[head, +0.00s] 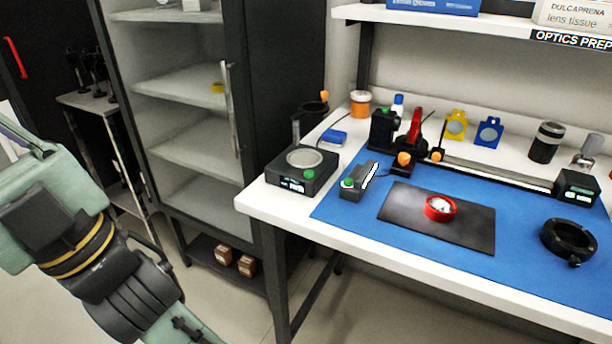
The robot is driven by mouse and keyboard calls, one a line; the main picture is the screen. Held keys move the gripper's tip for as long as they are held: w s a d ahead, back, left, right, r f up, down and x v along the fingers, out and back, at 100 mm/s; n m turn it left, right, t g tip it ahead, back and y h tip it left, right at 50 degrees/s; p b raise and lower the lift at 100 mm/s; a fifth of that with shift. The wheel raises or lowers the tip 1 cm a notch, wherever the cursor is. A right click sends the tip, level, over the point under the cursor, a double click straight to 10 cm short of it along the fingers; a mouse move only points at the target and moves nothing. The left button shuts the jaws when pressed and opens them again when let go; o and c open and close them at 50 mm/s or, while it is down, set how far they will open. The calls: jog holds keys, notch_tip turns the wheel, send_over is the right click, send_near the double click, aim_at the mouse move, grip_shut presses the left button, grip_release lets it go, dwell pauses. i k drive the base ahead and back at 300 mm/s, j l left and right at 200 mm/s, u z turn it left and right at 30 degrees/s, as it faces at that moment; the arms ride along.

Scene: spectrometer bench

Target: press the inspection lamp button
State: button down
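A small black box with a white strip (370,174) stands at the left edge of the blue mat and looks like the inspection lamp, though I see no label naming it. A green button (347,183) sits at its near end. My arm shows only at the lower left, in front of the bench and apart from it. It runs out of the bottom of the picture, so my gripper is not in view.
Two other devices have green buttons: a black box with a round plate (303,169) at the bench's left corner and a black box (577,187) at the right. A red ring (440,208) lies on a dark pad (408,203). An open glass-fronted cabinet (180,100) stands left.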

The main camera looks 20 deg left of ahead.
aim_at(348, 182)
jog(key=u, duration=1.6)
jog(key=k+l+u, duration=0.1)
jog(key=l+u, duration=0.2)
jog(key=u, duration=0.15)
jog(key=k+l+u, duration=0.1)
jog(key=l+u, duration=0.3)
jog(key=k+l, duration=0.2)
jog(key=l, duration=0.15)
jog(key=k+l, duration=0.45)
jog(key=l, duration=0.25)
